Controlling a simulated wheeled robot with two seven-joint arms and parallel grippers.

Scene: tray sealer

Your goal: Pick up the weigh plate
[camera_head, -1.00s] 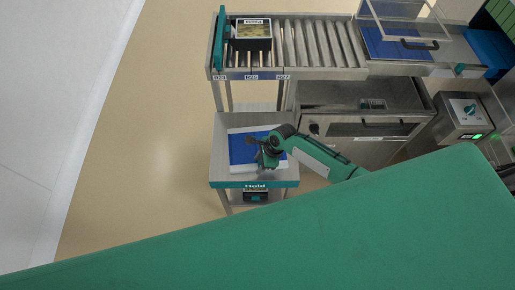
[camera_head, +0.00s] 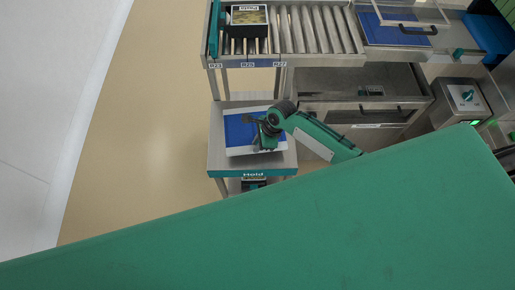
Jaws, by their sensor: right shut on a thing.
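A pale plate with a blue area (camera_head: 238,130) lies at the top of the small steel stand marked "Hold" (camera_head: 222,162), left of centre. I take it to be the weigh plate; its pale part shows along the lower side. My right gripper (camera_head: 257,133) is over the plate, its arm coming in from the right. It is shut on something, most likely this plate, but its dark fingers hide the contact. I cannot tell whether the plate is clear of the stand. My left gripper is not in view.
A roller conveyor (camera_head: 310,32) runs behind the stand, with a labelled dark tray (camera_head: 248,20) at its left end. A steel cabinet (camera_head: 350,90) stands right of the stand, and a control box (camera_head: 464,100) beyond it. The floor (camera_head: 150,130) at left is clear.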

